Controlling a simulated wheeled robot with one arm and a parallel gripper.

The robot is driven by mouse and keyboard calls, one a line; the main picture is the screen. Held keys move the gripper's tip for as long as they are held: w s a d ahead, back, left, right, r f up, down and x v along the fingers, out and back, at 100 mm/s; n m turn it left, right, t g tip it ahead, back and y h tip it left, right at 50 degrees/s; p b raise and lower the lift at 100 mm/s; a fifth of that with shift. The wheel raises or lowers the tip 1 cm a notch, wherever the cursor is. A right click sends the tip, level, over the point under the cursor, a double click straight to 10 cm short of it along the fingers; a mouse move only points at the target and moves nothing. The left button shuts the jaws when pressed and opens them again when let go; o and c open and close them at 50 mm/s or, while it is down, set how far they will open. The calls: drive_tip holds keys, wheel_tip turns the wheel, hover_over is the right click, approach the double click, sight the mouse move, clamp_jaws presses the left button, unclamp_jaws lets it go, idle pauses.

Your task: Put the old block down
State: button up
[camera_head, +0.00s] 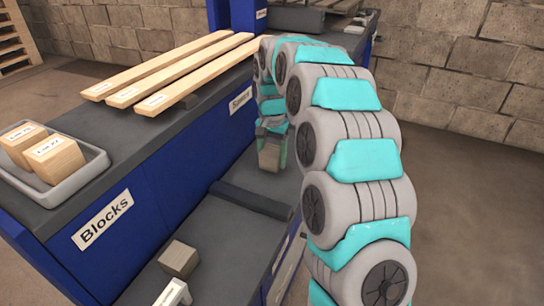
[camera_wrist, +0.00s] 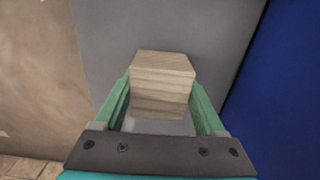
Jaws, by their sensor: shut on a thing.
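My gripper (camera_wrist: 161,92) is shut on a wooden block (camera_wrist: 163,66) with visible grain, its green fingers on the block's left and right sides. In the head view my gripper (camera_head: 271,148) points down over the lower dark grey deck, and the held block (camera_head: 269,160) shows partly between the fingers. A grey surface (camera_wrist: 215,30) lies under the block in the wrist view; I cannot tell whether they touch. Another grey-brown block (camera_head: 179,259) stands on the lower deck at the front.
A grey tray (camera_head: 78,189) with two labelled blocks (camera_head: 54,158) stands on the blue bench, above a "Blocks" label (camera_head: 103,219). Several planks (camera_head: 190,74) lie behind. A white piece (camera_head: 173,292) lies at the front. A dark raised bar (camera_head: 250,199) crosses the lower deck.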

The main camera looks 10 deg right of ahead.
sight(272, 150)
drive_tip(key=shift+f, duration=0.6)
drive_tip(key=o, duration=1.5)
wheel_tip(272, 150, up, 13)
drive_tip(key=shift+r, duration=0.15)
